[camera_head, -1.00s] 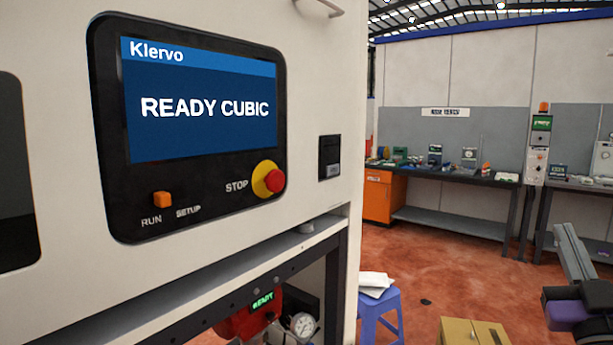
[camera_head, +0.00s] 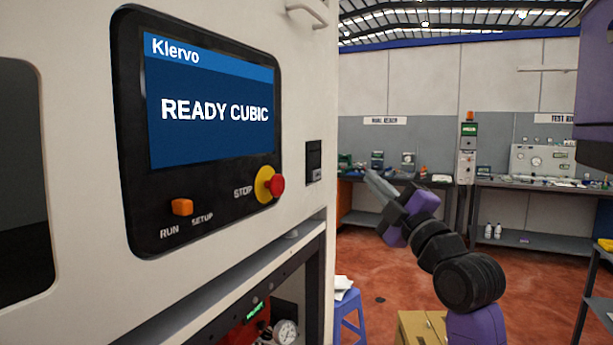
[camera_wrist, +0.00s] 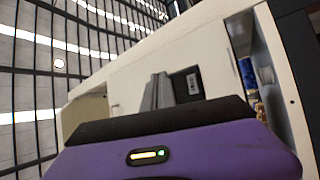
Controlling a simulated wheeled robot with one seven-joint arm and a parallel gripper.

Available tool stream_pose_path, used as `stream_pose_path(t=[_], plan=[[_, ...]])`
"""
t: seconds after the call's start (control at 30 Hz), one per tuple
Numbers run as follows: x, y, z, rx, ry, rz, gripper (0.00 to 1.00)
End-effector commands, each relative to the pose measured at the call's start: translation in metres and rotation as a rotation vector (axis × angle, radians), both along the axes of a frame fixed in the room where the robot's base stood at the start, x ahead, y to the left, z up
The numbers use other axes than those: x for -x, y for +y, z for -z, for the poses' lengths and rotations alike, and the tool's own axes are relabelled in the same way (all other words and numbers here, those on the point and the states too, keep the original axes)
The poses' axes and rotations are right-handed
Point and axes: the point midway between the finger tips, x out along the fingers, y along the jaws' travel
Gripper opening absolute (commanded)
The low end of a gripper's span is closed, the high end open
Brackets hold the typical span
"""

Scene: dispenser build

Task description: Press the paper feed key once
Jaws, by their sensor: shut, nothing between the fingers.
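A small black panel unit (camera_head: 314,161) is set in the pale machine front, right of the display. It has a lighter grey patch low on its face, like a key, but its lettering is too small to read. It also shows in the wrist view (camera_wrist: 187,85), just beyond and right of the fingers. My gripper (camera_head: 369,174) is shut and empty, with its grey fingers pointing up and left towards the machine. It is apart from the unit in the head view. The fingers show in the wrist view (camera_wrist: 157,91), partly overlapping the unit's left edge.
The display (camera_head: 208,108) reads "READY CUBIC". Below it are an orange RUN/SETUP switch (camera_head: 182,207) and a red STOP button (camera_head: 277,187). A metal handle (camera_head: 307,16) juts out above. A blue stool (camera_head: 349,305) and a cardboard box (camera_head: 422,327) stand on the floor.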

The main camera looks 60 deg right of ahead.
Motion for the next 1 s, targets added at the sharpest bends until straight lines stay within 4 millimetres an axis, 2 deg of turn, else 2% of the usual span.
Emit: stream_pose_path(t=[0.33, 0.47, 1.0], plan=[[-0.001, 0.0, 0.0, 0.001, 0.0, 0.001, 0.0], [-0.008, 0.0, -0.002, 0.0, -0.001, 0.0, 0.0], [-0.073, 0.006, 0.0, 0.0, -0.001, 0.0, 0.0]])
